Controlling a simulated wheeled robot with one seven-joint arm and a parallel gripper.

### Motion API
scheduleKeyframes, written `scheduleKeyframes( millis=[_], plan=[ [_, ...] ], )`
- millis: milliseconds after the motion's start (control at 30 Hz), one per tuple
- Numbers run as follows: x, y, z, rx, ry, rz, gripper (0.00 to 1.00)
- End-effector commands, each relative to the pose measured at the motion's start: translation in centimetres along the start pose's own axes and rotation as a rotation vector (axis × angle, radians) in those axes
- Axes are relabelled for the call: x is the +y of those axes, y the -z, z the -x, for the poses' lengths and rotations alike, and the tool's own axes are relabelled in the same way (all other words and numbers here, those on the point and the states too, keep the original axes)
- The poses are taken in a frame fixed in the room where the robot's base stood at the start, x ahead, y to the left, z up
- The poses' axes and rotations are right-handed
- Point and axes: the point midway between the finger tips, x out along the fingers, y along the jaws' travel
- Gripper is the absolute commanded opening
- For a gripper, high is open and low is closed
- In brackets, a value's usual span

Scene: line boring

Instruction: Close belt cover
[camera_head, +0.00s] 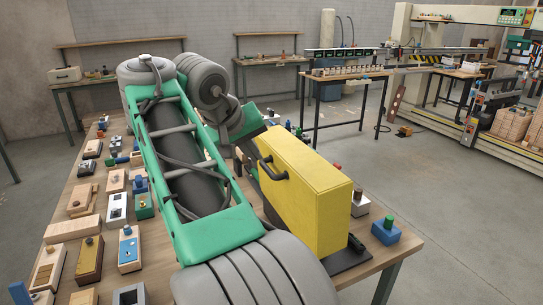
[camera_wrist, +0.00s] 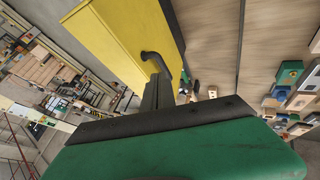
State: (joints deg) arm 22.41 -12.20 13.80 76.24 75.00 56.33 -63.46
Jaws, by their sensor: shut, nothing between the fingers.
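The yellow belt cover (camera_head: 318,195) stands upright on the wooden workbench, over a dark base. Its black handle (camera_head: 270,170) is on the side facing my arm. In the wrist view the cover (camera_wrist: 118,38) fills the upper middle, and the handle (camera_wrist: 153,60) curves out from its edge. My gripper (camera_wrist: 158,78) is shut with nothing in it; its dark fingers point at the handle and overlap its lower part in the picture. I cannot tell whether they touch it. In the head view my arm hides part of the bench around the cover, and how far the cover is open is unclear.
The workbench (camera_head: 397,243) holds many small blocks and fixtures left of my arm. A blue block (camera_head: 386,229) and a grey block with a dark knob (camera_head: 359,203) sit right of the cover. Open floor (camera_head: 460,220) lies to the right; other tables stand behind.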

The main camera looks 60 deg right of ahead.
Motion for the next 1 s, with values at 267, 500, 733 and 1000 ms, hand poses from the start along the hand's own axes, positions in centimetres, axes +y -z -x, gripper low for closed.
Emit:
scheduleKeyframes(
  millis=[267,500,733,1000],
  plan=[
    [-0.2,-0.4,-6.5,-0.003,-0.001,-0.001,0.00],
    [2.0,-0.1,-9.7,-0.001,-0.002,-0.006,0.00],
    [3.6,0.1,-10.4,0.000,-0.001,-0.002,0.00],
    [3.6,0.1,-10.4,0.000,0.000,-0.002,0.00]
  ],
)
